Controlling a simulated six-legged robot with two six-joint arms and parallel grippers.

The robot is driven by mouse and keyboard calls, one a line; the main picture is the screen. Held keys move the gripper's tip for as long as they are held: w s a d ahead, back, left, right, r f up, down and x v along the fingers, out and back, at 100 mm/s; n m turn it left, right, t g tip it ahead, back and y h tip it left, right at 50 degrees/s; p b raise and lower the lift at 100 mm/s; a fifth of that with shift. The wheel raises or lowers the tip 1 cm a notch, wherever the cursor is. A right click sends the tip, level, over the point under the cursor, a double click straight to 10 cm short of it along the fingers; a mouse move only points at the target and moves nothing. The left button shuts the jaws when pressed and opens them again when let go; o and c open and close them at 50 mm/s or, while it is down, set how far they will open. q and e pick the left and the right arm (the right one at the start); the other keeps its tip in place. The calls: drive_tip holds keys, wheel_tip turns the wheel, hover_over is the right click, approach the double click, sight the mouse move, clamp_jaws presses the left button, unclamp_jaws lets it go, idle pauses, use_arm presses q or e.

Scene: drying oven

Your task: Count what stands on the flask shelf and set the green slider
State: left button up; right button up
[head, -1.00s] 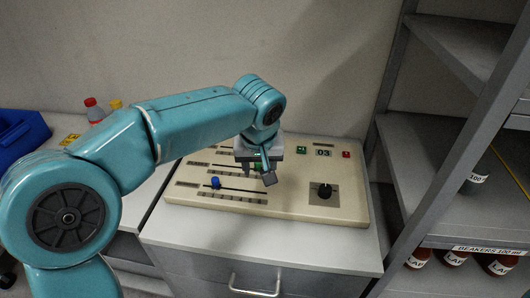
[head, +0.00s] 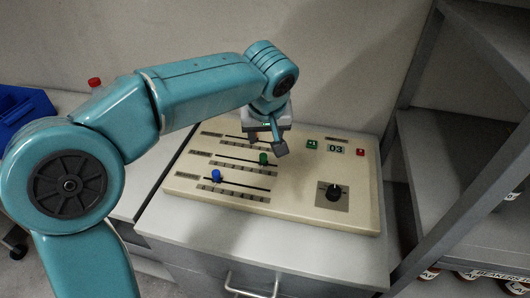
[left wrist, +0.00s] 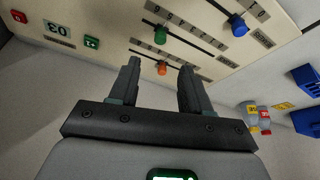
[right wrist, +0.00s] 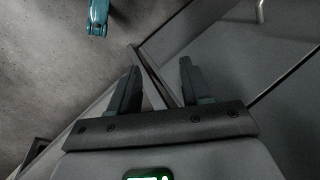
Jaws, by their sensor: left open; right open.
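A beige control panel (head: 290,211) lies on a grey cabinet. Its green slider knob (head: 263,158) sits toward the right part of the middle track; it also shows in the left wrist view (left wrist: 160,36). A blue knob (head: 216,175) is on the front track, and an orange knob (left wrist: 162,68) on the back one. The display (head: 335,149) reads 03. My left gripper (head: 278,146) is open and empty, above the panel, behind and apart from the green knob. My right gripper (right wrist: 158,82) is open and empty, seen only in its wrist view. Part of the metal shelving (head: 470,150) shows at right.
A black dial (head: 333,192), a green button (head: 312,144) and a red button (head: 361,152) are on the panel. A blue bin (head: 22,108) and a red-capped bottle (head: 94,83) are at left.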

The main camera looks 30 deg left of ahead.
sight(263, 155)
use_arm(q)
drive_tip(key=x, duration=1.1)
drive_tip(key=shift+w+a+f, duration=0.1)
drive_tip(key=shift+c, duration=0.3)
